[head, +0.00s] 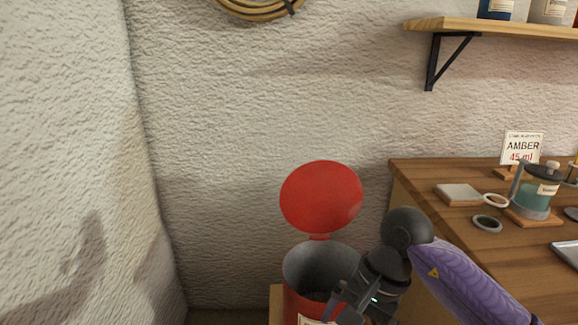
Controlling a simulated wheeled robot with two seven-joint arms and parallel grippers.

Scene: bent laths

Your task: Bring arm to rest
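My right arm comes in from the lower right, with a purple forearm and dark wrist. My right gripper (340,306) is at the bottom of the head view, over the right front part of a red bin (291,301). Its fingers are partly cut off by the frame, and I cannot tell whether they are apart or hold anything. The bin's round red lid (321,196) stands up, so the bin is open and shows a grey inside. My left gripper is not in view.
A wooden bench (415,183) on the right bears an AMBER 45 ml sign (522,147), a glass jar with greenish liquid (534,194), rings and a pale block (458,194). A shelf (480,26) with bottles is above. White rough walls close the left and back.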

